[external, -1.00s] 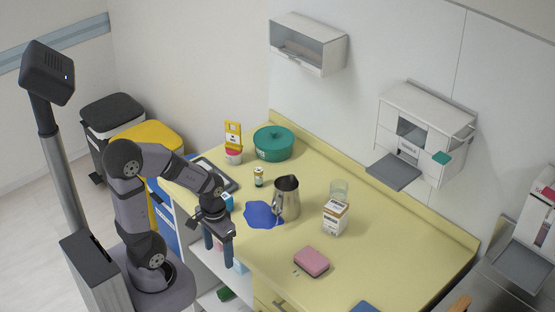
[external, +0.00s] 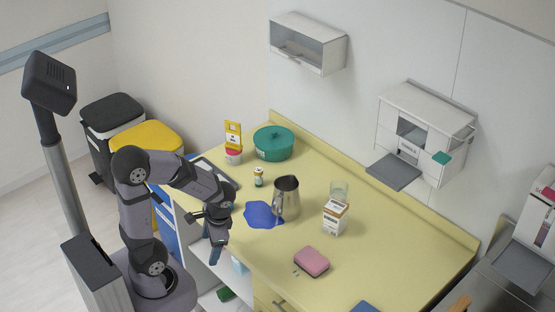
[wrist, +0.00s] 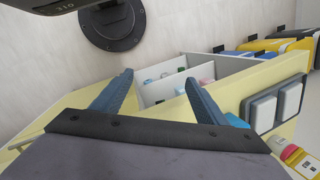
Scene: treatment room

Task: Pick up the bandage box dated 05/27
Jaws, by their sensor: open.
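No date is readable on any box, so I cannot tell which one reads 05/27. A white and orange box (external: 335,217) stands on the yellow counter, right of the metal jug. A pale blue box (external: 240,265) shows in the open shelf under the counter. Several small items (wrist: 180,73) in green, blue and red show in white compartments in the wrist view. My gripper (external: 215,245) is open and empty at the counter's front left edge, fingers tilted downward. Its two blue-grey fingers (wrist: 158,97) show apart in the wrist view, with the compartments beyond.
On the counter (external: 360,265) are a metal jug (external: 287,198), a blue cloth-like patch (external: 262,214), a pink sponge (external: 311,262), a small bottle (external: 259,177), a glass (external: 339,188) and a green pot (external: 273,143). Bins (external: 110,118) stand at the far left.

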